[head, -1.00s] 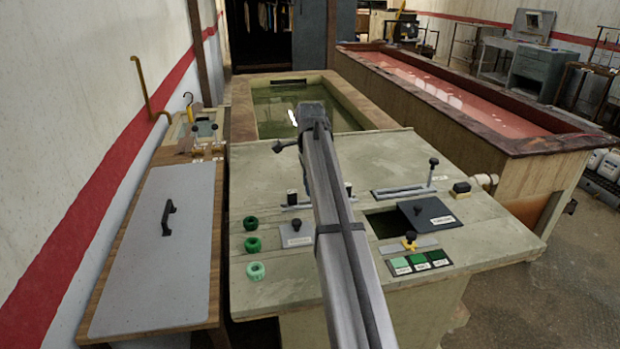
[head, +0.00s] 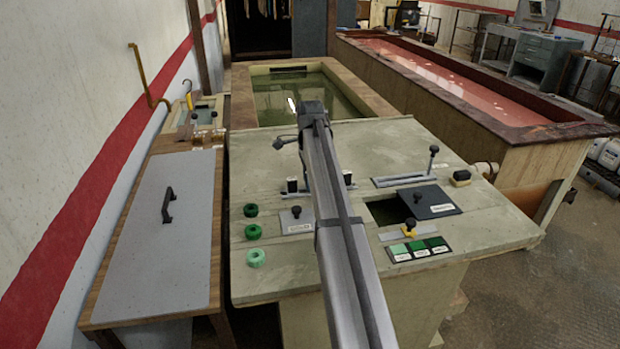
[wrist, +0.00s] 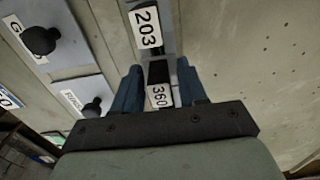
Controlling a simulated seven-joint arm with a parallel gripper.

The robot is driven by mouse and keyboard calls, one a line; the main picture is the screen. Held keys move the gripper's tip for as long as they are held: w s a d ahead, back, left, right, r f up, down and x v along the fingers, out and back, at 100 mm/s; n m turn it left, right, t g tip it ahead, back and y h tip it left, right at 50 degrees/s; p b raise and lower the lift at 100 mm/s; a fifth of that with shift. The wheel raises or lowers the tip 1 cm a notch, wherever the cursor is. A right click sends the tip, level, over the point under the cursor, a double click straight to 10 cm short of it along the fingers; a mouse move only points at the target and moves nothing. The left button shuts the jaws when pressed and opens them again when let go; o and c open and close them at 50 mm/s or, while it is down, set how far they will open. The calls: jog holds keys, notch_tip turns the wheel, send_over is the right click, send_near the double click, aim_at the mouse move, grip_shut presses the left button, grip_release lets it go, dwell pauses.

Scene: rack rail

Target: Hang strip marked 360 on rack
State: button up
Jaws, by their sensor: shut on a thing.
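In the wrist view, the strip marked 360 (wrist: 158,97) sits between the two blue fingers of my gripper (wrist: 160,80), which is shut on it. Its white label faces the camera, and a dark part shows just above the label. A strip marked 203 (wrist: 146,28) lies just beyond it, on a grey metal piece that may be the rack. I cannot tell whether the 360 strip touches that metal. Dark blocks (head: 292,185) on a metal rail show beside the arm.
Knobbed plates (wrist: 75,105) lie left of my gripper. On the bench (head: 270,285) are green rings (head: 251,232), green tiles (head: 418,248), and a dark lid (head: 430,201) beside an opening. A green-water tank (head: 300,95) lies behind. The bench right of the strips looks bare in the wrist view.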

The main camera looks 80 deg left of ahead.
jog(key=shift+f, duration=0.6)
dwell(0.5)
jog(key=o, duration=1)
jog(key=shift+r, duration=0.2)
jog(key=shift+r, duration=3.35)
